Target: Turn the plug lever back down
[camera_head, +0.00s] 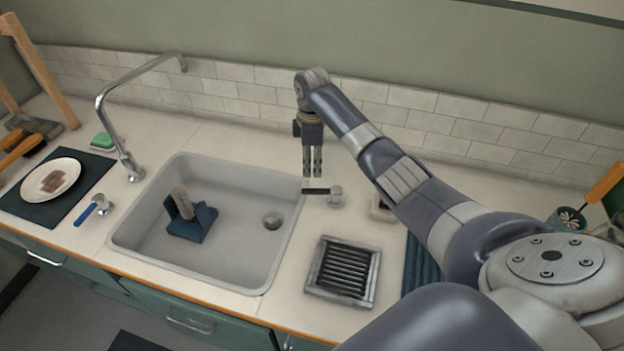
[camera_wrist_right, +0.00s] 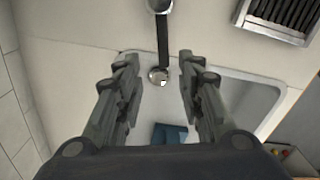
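The plug lever (camera_head: 316,191) is a thin black bar on a round metal base (camera_head: 336,197) on the counter, just right of the sink. It sticks out toward the sink rim and looks about level. My right gripper (camera_head: 312,174) points down just above the lever's free end. In the right wrist view the lever (camera_wrist_right: 162,40) runs from its base to between the open fingertips (camera_wrist_right: 158,60), with gaps on both sides; contact cannot be told. The round metal drain plug (camera_head: 272,220) is in the sink basin and also shows in the wrist view (camera_wrist_right: 158,76). My left gripper is out of view.
The sink (camera_head: 240,262) holds a blue block with a pale piece (camera_head: 192,218). A framed black grate (camera_head: 343,270) lies on the counter in front of the lever. A small pale block (camera_head: 381,208) is right of the base. The tiled wall is behind.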

